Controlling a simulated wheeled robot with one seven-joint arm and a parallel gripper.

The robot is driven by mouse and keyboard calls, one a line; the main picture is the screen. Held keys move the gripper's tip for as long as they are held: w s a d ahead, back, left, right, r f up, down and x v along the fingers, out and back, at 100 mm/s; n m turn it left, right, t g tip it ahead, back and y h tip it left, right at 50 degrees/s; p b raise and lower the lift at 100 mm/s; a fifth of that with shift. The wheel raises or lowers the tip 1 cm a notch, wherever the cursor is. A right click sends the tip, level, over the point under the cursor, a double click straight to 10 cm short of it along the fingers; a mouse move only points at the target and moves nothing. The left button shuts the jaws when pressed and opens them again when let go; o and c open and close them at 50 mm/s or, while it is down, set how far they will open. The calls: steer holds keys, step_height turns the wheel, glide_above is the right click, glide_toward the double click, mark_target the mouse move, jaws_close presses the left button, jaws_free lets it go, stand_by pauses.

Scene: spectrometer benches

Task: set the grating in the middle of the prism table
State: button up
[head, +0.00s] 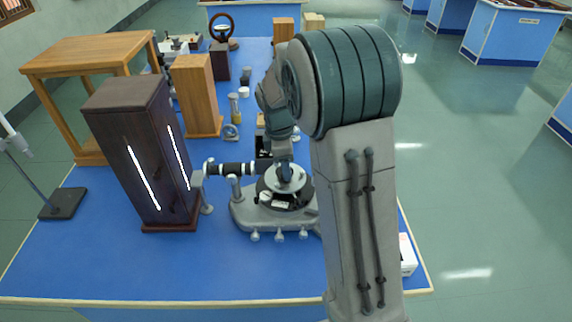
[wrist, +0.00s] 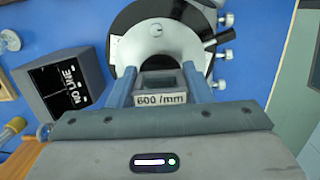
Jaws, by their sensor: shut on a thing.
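The grating (wrist: 160,98), a small frame labelled "600 /mm", sits between the fingers of my gripper (wrist: 161,88) in the wrist view. My gripper is shut on it. The prism table (wrist: 165,38) is a grey round plate on a black ring, just beyond the fingertips in the wrist view. In the head view my gripper (head: 283,163) points down over the prism table (head: 290,186) on the spectrometer (head: 245,217). My wrist hides the grating in the head view. I cannot tell whether the grating touches the table.
A dark lamp box (head: 140,150) with lit slits stands left of the spectrometer, by its black tube (head: 235,169). Wooden blocks (head: 197,95) stand behind. The blue bench front (head: 150,275) is clear.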

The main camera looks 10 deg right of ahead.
mark_target(281, 172)
steer(key=shift+f, duration=0.5)
steer(key=shift+f, duration=0.1)
steer(key=o, duration=1)
step_height(281, 172, up, 12)
steer(key=a, duration=0.1)
steer(key=s+m+t, duration=0.1)
steer(key=s+m, duration=0.4)
steer(key=s, duration=0.3)
steer(key=s+f+m+t+y, duration=0.1)
steer(key=s+m, duration=0.4)
steer(key=s, duration=0.3)
steer(key=s+d+f+m+t, duration=0.1)
steer(key=s+m, duration=0.4)
steer(key=s, duration=0.3)
steer(key=shift+s+m, duration=0.1)
steer(key=shift+m, duration=0.3)
